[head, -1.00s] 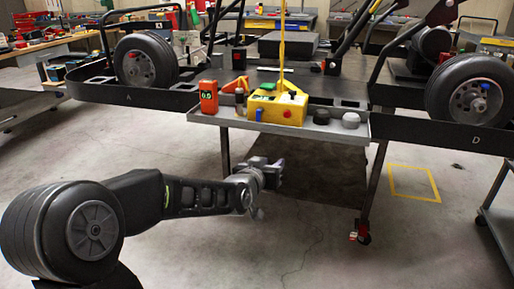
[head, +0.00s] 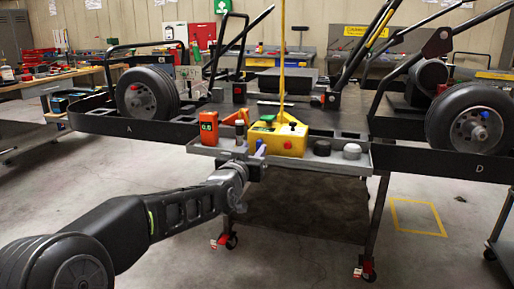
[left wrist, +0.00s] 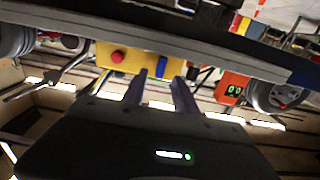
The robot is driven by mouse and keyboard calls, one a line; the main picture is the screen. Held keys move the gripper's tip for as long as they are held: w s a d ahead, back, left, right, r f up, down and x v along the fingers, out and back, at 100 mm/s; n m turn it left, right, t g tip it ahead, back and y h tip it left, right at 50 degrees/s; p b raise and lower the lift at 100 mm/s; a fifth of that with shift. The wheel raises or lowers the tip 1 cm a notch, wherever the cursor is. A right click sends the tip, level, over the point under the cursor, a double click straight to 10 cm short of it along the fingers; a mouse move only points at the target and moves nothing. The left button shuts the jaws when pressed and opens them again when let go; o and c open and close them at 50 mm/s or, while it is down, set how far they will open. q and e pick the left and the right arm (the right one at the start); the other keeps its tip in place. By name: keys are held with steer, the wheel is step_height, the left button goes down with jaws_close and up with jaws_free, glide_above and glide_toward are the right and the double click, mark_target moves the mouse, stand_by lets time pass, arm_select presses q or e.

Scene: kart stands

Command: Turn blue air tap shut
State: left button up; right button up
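A yellow box (head: 284,143) with a red button on its front stands on a grey tray (head: 385,158) at the edge of the kart stand. The blue tap (head: 260,147) is at the box's left front; it also shows in the left wrist view (left wrist: 162,67), where the picture is upside down. My left gripper (head: 248,155) is in front of the tray, close to the blue tap. In the left wrist view its two fingers (left wrist: 160,92) are apart, with the blue tap seen between and beyond them. I cannot tell whether they touch it. My right gripper is not in view.
An orange meter (head: 208,125) stands on the tray left of the box. A dark cylinder (head: 239,139) stands between them, and two knobs (head: 351,151) sit to the right. The tray's front lip is close to my left gripper. The floor in front is clear.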

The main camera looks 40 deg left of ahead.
mark_target(258, 145)
arm_select(q)
steer(key=shift+x, duration=1.85)
jaws_close()
